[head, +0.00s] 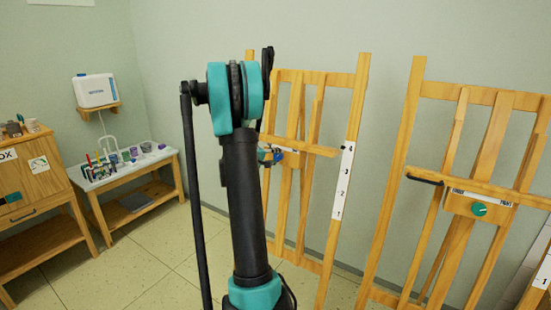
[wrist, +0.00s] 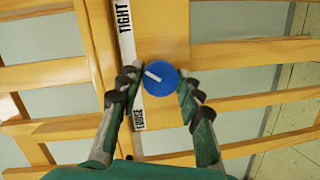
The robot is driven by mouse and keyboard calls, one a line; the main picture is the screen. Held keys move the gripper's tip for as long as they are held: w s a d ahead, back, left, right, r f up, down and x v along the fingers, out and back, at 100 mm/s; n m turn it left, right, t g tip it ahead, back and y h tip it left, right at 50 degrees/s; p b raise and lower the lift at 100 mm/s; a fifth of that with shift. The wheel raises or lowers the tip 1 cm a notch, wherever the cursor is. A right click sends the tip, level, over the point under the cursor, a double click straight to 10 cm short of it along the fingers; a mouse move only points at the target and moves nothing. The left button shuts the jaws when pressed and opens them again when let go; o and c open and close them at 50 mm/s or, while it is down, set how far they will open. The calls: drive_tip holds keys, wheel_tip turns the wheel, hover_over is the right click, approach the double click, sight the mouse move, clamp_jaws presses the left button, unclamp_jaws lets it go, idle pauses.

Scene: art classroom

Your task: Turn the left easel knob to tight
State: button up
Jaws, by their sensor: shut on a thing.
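The left easel (head: 355,110) is wooden and stands behind my arm, which hides part of it. Its round blue knob (wrist: 160,85) has a white pointer mark and sits beside a white strip (wrist: 129,50) reading TIGHT at the top and LOOSE at the bottom in the wrist view. The pointer aims left and slightly up in that view, at the strip between the two words. My gripper (wrist: 160,79) is shut on the knob, one finger on each side. In the head view my arm mostly hides the gripper and knob.
A second easel (head: 408,125) with a green knob (head: 479,209) stands to the right. A low table (head: 165,160) with art supplies and a wooden cabinet (head: 45,180) are at the left. Tiled floor (head: 150,255) is clear between them and the left easel.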

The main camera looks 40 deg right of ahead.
drive_tip(key=shift+m+t+y, duration=0.3)
drive_tip(key=shift+m+y, duration=0.1)
drive_tip(key=shift+m, duration=1.5)
drive_tip(key=o, duration=1.2)
drive_tip(key=shift+c, duration=0.2)
drive_tip(key=v, duration=1.2)
drive_tip(key=s+a+f+n+y, duration=0.1)
drive_tip(key=s+a+f+y, duration=0.3)
drive_tip(key=s+a+f, duration=0.2)
drive_tip(key=s+a+f+n+y, duration=0.1)
drive_tip(key=s+a+f+y, duration=0.4)
drive_tip(key=s+a, duration=0.5)
drive_tip(key=s+a+f+n+y, duration=0.2)
drive_tip(key=s+a+f+y, duration=0.2)
drive_tip(key=a, duration=1.2)
drive_tip(key=s+f, duration=0.3)
drive_tip(key=s, duration=0.2)
drive_tip(key=shift+y, duration=0.3)
